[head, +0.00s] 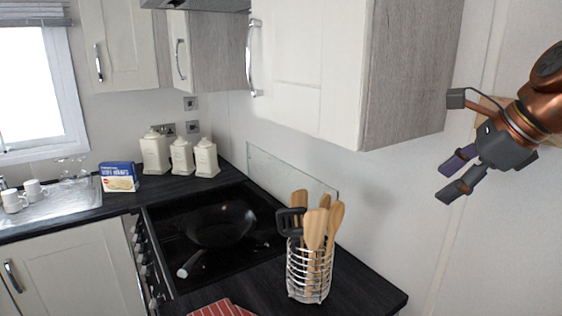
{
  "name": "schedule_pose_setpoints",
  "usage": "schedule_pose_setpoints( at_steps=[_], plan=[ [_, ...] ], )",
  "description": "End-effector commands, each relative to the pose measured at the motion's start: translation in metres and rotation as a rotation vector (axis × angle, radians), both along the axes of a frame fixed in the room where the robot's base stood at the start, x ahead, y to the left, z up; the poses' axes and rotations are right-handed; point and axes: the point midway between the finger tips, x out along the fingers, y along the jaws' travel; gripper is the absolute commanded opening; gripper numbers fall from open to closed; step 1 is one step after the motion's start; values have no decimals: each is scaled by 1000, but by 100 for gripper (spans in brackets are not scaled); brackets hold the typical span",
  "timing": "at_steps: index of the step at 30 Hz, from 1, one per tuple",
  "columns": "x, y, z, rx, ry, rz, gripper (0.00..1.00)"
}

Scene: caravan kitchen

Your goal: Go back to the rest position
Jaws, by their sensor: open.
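My gripper (460,177) is at the right of the head view, in the air in front of the pale wall. Its dark fingers point down and to the left. They are apart, with nothing between them. The copper-coloured arm comes in from the right edge. The gripper is to the right of the wall cabinet (310,75) and higher than the counter's right end.
A wire holder (308,275) with wooden utensils stands on the dark counter (365,290). Behind it are a pan (222,225) on the hob, several white canisters (155,152) and a blue box (119,177). A red striped cloth (222,308) lies at the front.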

Motion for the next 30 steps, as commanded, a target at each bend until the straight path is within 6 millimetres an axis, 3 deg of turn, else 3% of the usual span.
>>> schedule_pose_setpoints(
  at_steps=[6, 15, 22, 30],
  plan=[
    [-20, 54, -59, -182, 29, 349, 60],
    [-69, 105, -144, -391, 62, 850, 60],
    [-122, 124, -210, -506, 87, 1248, 60],
    [-194, 126, -278, -576, 105, 1709, 60]
  ],
)
